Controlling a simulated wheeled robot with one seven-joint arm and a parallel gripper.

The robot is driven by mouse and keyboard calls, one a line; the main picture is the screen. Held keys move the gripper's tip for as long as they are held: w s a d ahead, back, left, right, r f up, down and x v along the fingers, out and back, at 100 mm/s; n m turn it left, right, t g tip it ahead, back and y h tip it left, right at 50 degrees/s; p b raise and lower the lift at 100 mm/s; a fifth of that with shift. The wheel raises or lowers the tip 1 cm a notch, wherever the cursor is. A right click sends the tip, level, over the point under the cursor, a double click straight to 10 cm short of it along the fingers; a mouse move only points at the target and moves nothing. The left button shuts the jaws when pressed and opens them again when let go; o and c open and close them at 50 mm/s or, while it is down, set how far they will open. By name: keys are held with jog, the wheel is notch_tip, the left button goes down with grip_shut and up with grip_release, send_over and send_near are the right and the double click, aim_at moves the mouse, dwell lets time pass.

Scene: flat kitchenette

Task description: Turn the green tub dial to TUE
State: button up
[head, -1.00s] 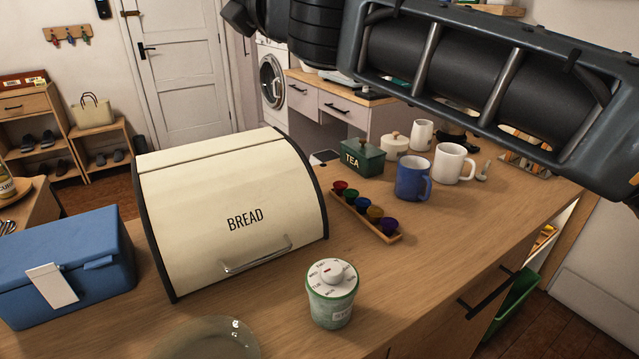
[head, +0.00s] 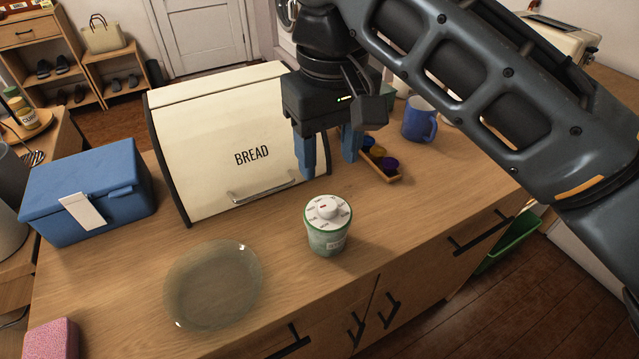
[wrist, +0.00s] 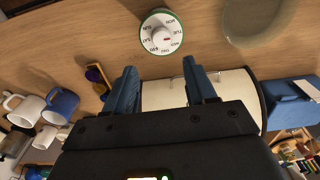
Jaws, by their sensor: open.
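The green tub (head: 328,237) stands upright on the wooden counter, in front of the bread bin. On its lid is a white dial (head: 327,207) with day marks around a white knob that bears a red mark.
The cream bread bin (head: 220,150) stands close behind and left of my gripper. A glass plate (head: 213,285) lies left of the tub. A blue box (head: 88,190) is far left. Small coloured pots (head: 389,165) and a blue mug (head: 419,120) stand to the right. Counter right of the tub is clear.

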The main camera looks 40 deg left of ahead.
aim_at(328, 205)
jog(key=shift+s+d+f, duration=0.1)
jog(key=shift+s+d, duration=0.15)
jog(key=shift+d, duration=0.05)
jog(key=shift+f, duration=0.3)
jog(key=shift+f+p, duration=0.45)
jog(key=shift+f, duration=3.1)
grip_shut()
jog(key=shift+r+p, duration=0.1)
jog(key=shift+p, duration=0.2)
jog(key=shift+n, duration=0.3)
